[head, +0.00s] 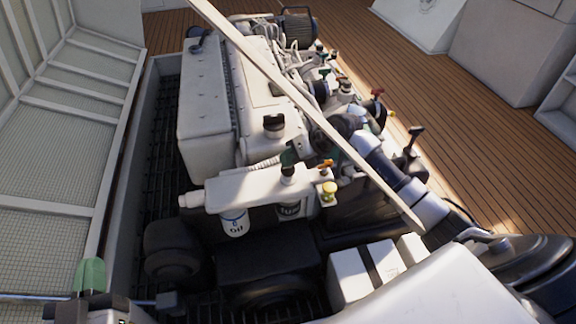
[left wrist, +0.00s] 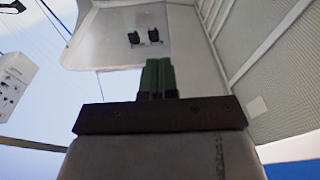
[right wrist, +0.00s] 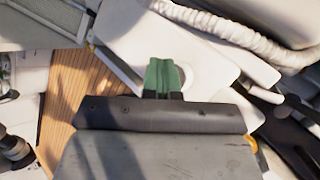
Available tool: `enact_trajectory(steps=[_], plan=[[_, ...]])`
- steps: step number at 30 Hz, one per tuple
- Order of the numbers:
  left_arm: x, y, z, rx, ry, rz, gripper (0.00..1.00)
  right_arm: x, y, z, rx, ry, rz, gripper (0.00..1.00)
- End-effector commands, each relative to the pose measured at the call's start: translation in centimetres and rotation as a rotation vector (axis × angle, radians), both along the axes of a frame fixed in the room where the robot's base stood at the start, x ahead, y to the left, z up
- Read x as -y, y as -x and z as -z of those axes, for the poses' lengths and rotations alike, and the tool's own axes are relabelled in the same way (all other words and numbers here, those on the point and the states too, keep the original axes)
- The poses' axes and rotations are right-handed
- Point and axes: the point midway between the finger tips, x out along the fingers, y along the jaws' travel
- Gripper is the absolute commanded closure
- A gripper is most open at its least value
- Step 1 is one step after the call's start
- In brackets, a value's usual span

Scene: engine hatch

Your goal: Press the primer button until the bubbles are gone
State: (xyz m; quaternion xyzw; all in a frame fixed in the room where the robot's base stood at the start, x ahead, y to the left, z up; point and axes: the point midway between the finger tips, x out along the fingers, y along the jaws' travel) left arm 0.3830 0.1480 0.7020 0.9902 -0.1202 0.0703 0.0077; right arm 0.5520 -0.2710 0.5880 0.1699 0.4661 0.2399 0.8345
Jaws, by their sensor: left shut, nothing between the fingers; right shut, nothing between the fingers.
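A white filter bracket (head: 255,187) on the near side of the engine carries a white filter marked Oil (head: 234,222) and a second filter (head: 290,209). A black knob (head: 287,172) stands on its top, possibly the primer button. A yellow knob (head: 329,188) sits at its right end. My left gripper (head: 90,274) is shut and empty at lower left, away from the engine. I cannot make out any bubbles.
A long pale bar (head: 300,100) crosses the view in front of the engine. The white engine block (head: 207,110) fills the middle of the bay. An open white hatch panel (head: 60,190) stands at left. Wooden deck (head: 420,90) lies beyond.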

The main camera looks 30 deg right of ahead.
Motion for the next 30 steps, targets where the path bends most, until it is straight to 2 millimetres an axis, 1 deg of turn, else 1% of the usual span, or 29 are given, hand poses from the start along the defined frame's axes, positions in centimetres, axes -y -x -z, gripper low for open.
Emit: enact_trajectory(steps=[30], plan=[[0.2,0.2,-1.2,0.094,0.027,0.006,1.00,0.0,0.1,0.9,-0.004,0.001,0.000,1.00]])
